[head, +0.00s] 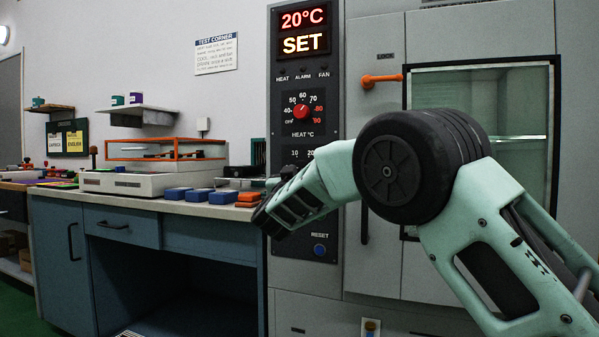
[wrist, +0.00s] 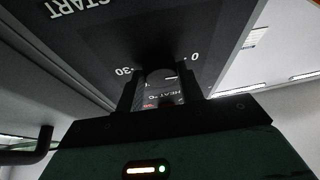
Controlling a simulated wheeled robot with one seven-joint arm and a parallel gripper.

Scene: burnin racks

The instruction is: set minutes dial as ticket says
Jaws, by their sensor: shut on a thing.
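The minutes dial is on the dark control panel (head: 334,95). In the head view my arm covers most of it, leaving only the marks 10 and 20. In the wrist view the marks 30 and 0 show beside my gripper (wrist: 160,88), whose jaws are closed around the dial's knob. The knob itself is mostly in shadow between the fingers, so its setting cannot be read. Two cards (head: 66,139) hang on a dark board at the left, too small to read; I cannot tell whether either is the ticket.
The red heat knob (head: 302,111) is above, under a display (head: 303,30) reading 20°C and SET. A blue RESET button (head: 320,250) is below. An orange door handle (head: 382,80) sticks out at the right. Blue blocks (head: 197,195) stand on the bench at left.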

